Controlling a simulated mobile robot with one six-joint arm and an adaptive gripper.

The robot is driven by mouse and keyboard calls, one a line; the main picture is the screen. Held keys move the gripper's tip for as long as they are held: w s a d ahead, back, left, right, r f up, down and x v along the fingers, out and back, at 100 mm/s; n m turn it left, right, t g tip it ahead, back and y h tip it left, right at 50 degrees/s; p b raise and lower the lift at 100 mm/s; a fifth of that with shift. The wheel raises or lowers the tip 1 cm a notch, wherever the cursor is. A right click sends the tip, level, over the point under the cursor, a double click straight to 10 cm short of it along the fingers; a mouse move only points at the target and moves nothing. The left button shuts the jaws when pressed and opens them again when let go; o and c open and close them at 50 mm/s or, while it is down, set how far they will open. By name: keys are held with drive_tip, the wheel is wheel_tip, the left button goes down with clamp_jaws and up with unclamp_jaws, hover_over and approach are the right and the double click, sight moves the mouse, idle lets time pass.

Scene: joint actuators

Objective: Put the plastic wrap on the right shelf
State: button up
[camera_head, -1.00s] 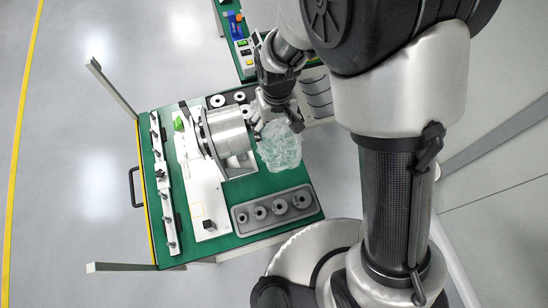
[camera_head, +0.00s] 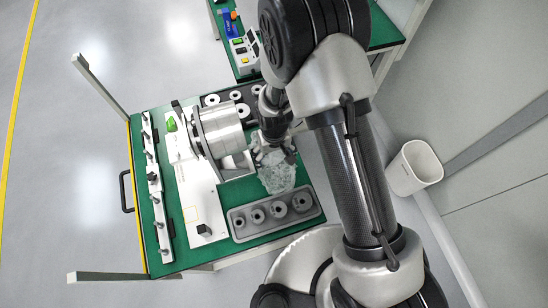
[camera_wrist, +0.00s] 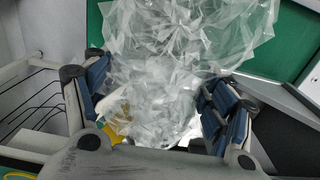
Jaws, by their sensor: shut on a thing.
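The plastic wrap (camera_head: 277,176) is a crumpled clear bundle over the right side of the green cart top (camera_head: 168,258). It also fills the middle of the wrist view (camera_wrist: 170,60). My gripper (camera_head: 272,143) is shut on the wrap, with blue finger pads (camera_wrist: 225,115) on either side of it in the wrist view. The fingertips are partly hidden by the wrap and my arm in the head view. I cannot tell which surface is the right shelf.
A silver cylinder (camera_head: 222,130) on a white fixture (camera_head: 194,185) stands left of the wrap. A grey tray with rings (camera_head: 275,211) lies just below it. A second green table (camera_head: 385,32) is at the top, and a white bin (camera_head: 413,168) stands at right.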

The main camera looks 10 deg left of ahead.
drive_tip(key=shift+f, duration=0.5)
drive_tip(key=shift+f, duration=0.2)
drive_tip(key=o, duration=0.6)
drive_tip(key=shift+r, duration=0.1)
wheel_tip(320, 180, up, 12)
drive_tip(key=p, duration=0.3)
drive_tip(key=shift+r+p, duration=0.1)
drive_tip(key=shift+p, duration=0.2)
drive_tip(key=shift+r, duration=0.1)
